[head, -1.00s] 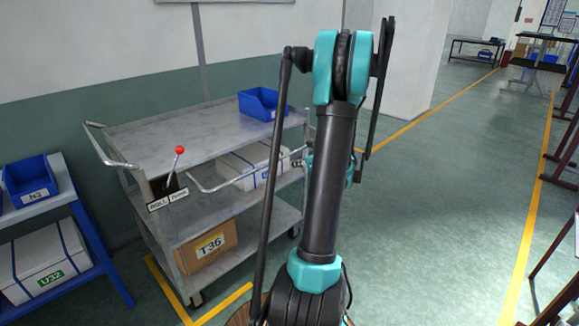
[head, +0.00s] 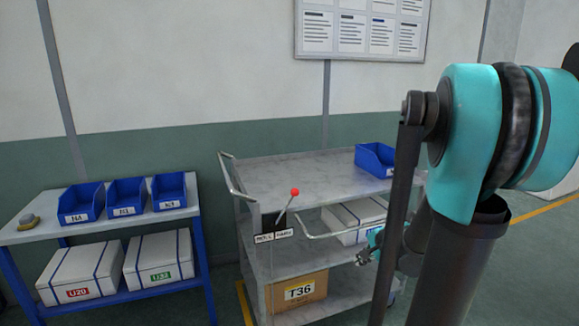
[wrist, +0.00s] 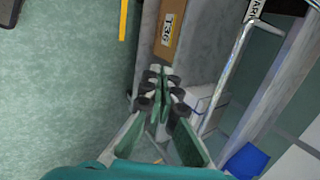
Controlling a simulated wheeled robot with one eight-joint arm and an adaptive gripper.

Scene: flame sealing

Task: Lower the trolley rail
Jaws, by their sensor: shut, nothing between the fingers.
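The trolley (head: 290,178) is grey with several shelves and stands against the wall. Its rail (head: 325,236) is a thin bent metal bar along the front, between the top and middle shelves. In the wrist view the rail (wrist: 224,78) runs down the picture to the right of the fingers. A red-knobbed lever (head: 288,205) with a small label plate (head: 274,236) stands at the trolley's left front corner. My gripper (head: 361,260) is shut and empty, below and near the rail's right part. In the wrist view my gripper (wrist: 162,74) appears apart from the rail.
A carton marked T36 (head: 299,293) sits on the bottom shelf, a white box (head: 350,218) on the middle one and a blue bin (head: 375,160) on top. A blue-framed table (head: 110,219) with bins and white boxes stands left. Floor in front is clear.

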